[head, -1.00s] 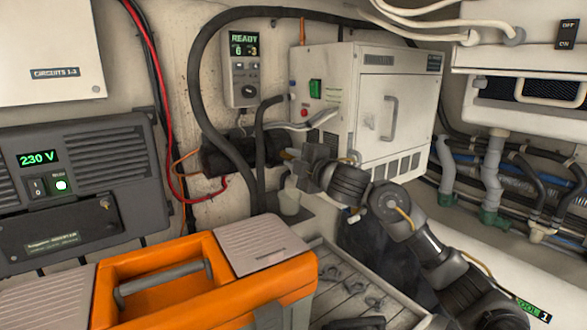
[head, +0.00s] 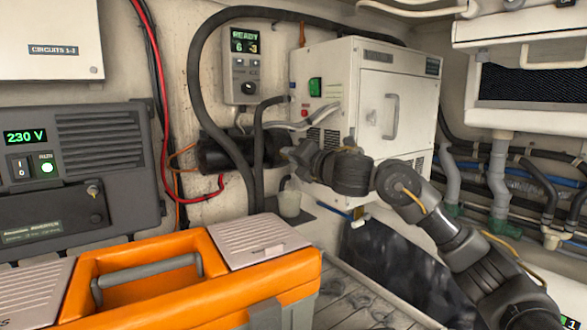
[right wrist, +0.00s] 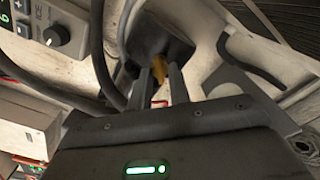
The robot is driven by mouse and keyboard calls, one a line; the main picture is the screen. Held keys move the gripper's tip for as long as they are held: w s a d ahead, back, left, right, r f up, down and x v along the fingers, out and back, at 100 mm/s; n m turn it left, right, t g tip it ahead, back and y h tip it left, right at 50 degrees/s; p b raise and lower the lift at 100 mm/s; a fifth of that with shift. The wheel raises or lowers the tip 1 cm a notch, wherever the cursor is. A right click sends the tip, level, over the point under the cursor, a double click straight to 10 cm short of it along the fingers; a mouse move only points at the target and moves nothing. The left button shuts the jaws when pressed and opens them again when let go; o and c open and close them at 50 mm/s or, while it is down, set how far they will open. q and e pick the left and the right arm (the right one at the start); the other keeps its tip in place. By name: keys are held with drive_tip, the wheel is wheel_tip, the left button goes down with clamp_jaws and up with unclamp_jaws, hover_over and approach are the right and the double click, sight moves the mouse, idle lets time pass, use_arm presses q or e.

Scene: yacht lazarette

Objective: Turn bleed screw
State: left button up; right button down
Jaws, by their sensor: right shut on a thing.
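The bleed screw (right wrist: 158,69) is a small yellow-brass piece in the right wrist view, on a dark fitting (right wrist: 163,42). My right gripper (right wrist: 160,86) is shut on it, one finger on each side. In the head view my right gripper (head: 286,155) reaches in from the right to the end of the black cylinder (head: 222,153) on the back wall. The screw itself is hidden there behind the fingers. My left gripper is not in view.
Dark hoses (head: 200,90) loop close around the cylinder. A white cabinet (head: 372,90) stands behind my right wrist. A small pale cup (head: 289,203) is below the gripper. An orange toolbox (head: 190,285) fills the front left. A control panel (head: 244,62) reads READY.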

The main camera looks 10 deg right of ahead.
use_arm(q)
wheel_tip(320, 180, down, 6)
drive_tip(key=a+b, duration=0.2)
drive_tip(key=b, duration=0.3)
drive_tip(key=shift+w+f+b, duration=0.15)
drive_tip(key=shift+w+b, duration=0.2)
drive_tip(key=shift+b, duration=0.05)
use_arm(e)
drive_tip(key=n, duration=0.9)
drive_tip(key=shift+d+f, duration=0.1)
drive_tip(key=shift+f, duration=0.05)
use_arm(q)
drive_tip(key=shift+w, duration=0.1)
use_arm(e)
drive_tip(key=c, duration=1.3)
unclamp_jaws()
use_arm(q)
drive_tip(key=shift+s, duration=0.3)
